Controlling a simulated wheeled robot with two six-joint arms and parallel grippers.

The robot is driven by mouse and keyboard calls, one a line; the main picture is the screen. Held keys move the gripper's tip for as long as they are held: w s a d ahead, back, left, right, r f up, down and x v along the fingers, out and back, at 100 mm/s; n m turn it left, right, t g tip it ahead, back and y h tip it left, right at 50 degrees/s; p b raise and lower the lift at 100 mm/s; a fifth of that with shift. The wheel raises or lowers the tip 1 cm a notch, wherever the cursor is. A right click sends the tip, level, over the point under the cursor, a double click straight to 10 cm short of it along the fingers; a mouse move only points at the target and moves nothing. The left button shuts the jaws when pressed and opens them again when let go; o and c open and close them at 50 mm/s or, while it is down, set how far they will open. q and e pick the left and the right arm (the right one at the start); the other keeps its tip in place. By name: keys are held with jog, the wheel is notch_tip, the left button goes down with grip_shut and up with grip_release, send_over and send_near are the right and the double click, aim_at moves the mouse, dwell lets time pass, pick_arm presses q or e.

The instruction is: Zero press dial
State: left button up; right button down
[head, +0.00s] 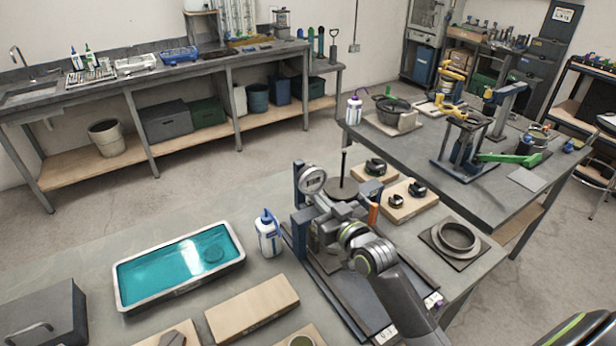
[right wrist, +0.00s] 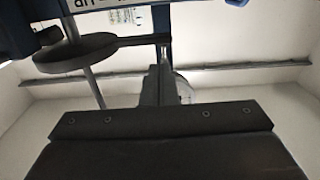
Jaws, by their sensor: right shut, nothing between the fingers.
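The press (head: 299,215) has blue posts and stands on the near bench. Its round dial (head: 313,180) with a pale rim faces the camera, but its reading is too small to tell. My right gripper (head: 326,207) is just below and right of the dial, shut and empty. Whether it touches the dial I cannot tell. In the right wrist view the shut fingers (right wrist: 164,85) point up, and a pale round edge (right wrist: 183,88), perhaps the dial, is partly hidden behind them. My left gripper is not in view.
A dark disc on a rod (head: 343,190) stands right behind the gripper; it also shows in the right wrist view (right wrist: 75,52). A blue-capped bottle (head: 268,236) and a teal-filled tray (head: 178,264) are left of the press. Wooden blocks with dark rings (head: 408,206) are to the right.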

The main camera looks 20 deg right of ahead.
jog(key=s, duration=0.6)
jog(key=shift+d+f, duration=0.3)
jog(key=shift+d, duration=0.1)
jog(key=shift+f, duration=0.1)
